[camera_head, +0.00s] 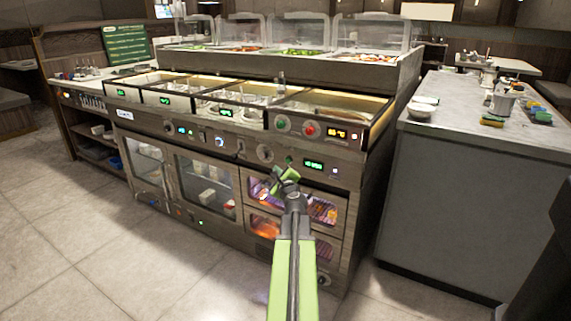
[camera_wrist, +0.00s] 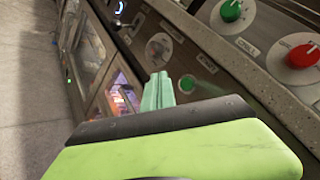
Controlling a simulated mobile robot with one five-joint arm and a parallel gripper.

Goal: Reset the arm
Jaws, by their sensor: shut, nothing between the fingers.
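My green arm reaches up from the bottom of the head view toward the front of the sauce-well station (camera_head: 215,165). My gripper (camera_head: 290,172) is in front of the control panel, above the glowing lower compartments, and looks empty. In the wrist view, my gripper (camera_wrist: 158,88) shows its pale green fingers together with nothing between them. The panel beyond carries a green knob (camera_wrist: 230,11) and a red knob (camera_wrist: 303,55). They also show in the head view as the green knob (camera_head: 281,123) and the red knob (camera_head: 309,130). I cannot tell the exact gap between the fingers and the panel.
A grey counter (camera_head: 470,165) with a bowl (camera_head: 421,108) and several small items stands at the right. Covered food trays (camera_head: 290,51) line the station's top. A wooden shelf unit (camera_head: 95,135) is at the left. The tiled floor (camera_head: 80,255) at the lower left is clear.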

